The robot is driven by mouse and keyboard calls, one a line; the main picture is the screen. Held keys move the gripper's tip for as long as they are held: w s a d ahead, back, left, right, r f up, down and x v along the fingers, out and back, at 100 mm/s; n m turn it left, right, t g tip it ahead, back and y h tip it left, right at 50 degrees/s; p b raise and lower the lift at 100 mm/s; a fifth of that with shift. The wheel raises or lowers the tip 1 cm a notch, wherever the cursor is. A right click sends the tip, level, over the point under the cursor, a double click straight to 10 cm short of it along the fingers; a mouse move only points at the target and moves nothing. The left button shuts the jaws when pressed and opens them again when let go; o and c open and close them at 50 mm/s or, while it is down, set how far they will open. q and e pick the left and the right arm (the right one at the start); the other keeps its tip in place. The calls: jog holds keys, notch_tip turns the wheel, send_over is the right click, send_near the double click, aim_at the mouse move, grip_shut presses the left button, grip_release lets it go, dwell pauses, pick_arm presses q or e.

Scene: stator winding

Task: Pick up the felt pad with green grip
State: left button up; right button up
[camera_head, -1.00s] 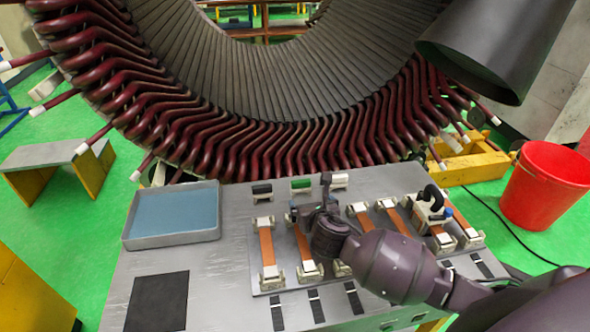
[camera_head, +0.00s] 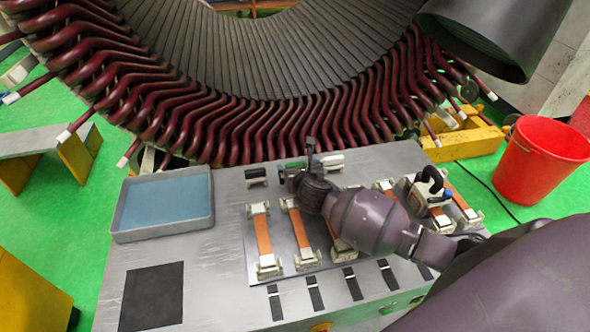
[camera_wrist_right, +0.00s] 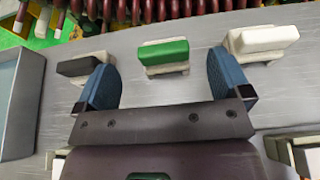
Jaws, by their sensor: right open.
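The felt pad with the green grip (camera_head: 292,165) stands at the back of the grey table, mostly hidden behind my right gripper in the head view. In the right wrist view the green grip (camera_wrist_right: 163,50) sits on a pale base, between a black-gripped pad (camera_wrist_right: 86,64) on the left and a white-gripped pad (camera_wrist_right: 263,39) on the right. My right gripper (camera_wrist_right: 162,80) is open and empty. Its two blue fingers are spread wide, one on either side of the green pad, which appears just ahead of them. My left gripper is not in view.
A tray of blue liquid (camera_head: 163,203) stands on the table's left. Orange bars in white holders (camera_head: 261,232) lie under my right arm. A black mat (camera_head: 152,297) lies front left. The stator (camera_head: 230,125) rises behind the table. A red bucket (camera_head: 540,165) stands right.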

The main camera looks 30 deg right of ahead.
aim_at(296, 164)
jog(key=shift+f+x, duration=0.2)
jog(key=shift+x, duration=2.25)
jog(key=shift+s, duration=0.1)
jog(key=c, duration=1)
notch_tip(296, 164, up, 20)
jog(key=shift+r, duration=0.1)
